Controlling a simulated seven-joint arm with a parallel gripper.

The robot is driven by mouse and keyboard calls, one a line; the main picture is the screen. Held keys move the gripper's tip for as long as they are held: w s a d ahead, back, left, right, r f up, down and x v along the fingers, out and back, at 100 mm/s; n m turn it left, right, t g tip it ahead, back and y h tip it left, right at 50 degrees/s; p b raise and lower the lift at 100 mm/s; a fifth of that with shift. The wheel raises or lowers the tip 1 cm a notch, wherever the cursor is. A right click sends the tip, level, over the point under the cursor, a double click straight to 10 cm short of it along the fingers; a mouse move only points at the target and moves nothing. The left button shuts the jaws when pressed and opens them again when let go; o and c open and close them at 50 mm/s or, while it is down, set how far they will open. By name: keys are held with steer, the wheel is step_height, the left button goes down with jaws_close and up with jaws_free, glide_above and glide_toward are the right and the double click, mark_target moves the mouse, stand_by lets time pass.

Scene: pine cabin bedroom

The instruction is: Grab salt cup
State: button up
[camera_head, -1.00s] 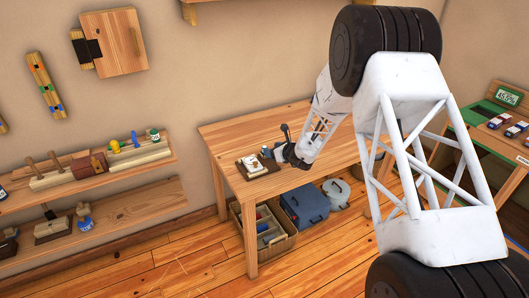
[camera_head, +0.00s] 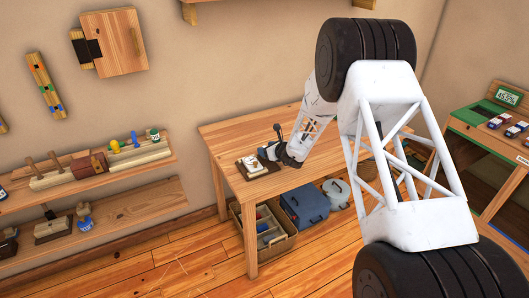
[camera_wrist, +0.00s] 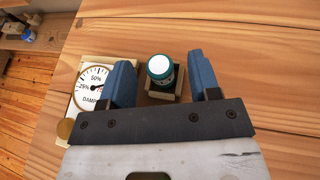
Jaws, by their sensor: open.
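The salt cup appears to be the small green cup with a white top (camera_wrist: 160,70) in the wrist view. It stands upright in a small wooden holder (camera_wrist: 179,95) on the table. My gripper (camera_wrist: 165,82) is open, with one blue finger on each side of the cup and gaps showing on both sides. In the head view, my gripper (camera_head: 272,152) is low over the left part of the table. The cup is too small to make out clearly there.
A round damp gauge (camera_wrist: 92,85) on a pale board sits left of the cup, close to my left finger. The wooden table (camera_head: 235,135) is clear at the back. A bin (camera_head: 265,225) and a blue case (camera_head: 305,203) are under the table.

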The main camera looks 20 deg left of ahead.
jaws_close()
stand_by(0.3)
steer(key=shift+r, duration=0.15)
steer(key=shift+r, duration=0.8)
step_height(320, 180, up, 2)
steer(key=shift+r, duration=0.1)
steer(key=s+d, duration=0.7)
steer(key=s, duration=0.7)
steer(key=shift+d+r, duration=0.2)
steer(key=shift+r, duration=0.25)
steer(key=shift+s, duration=0.1)
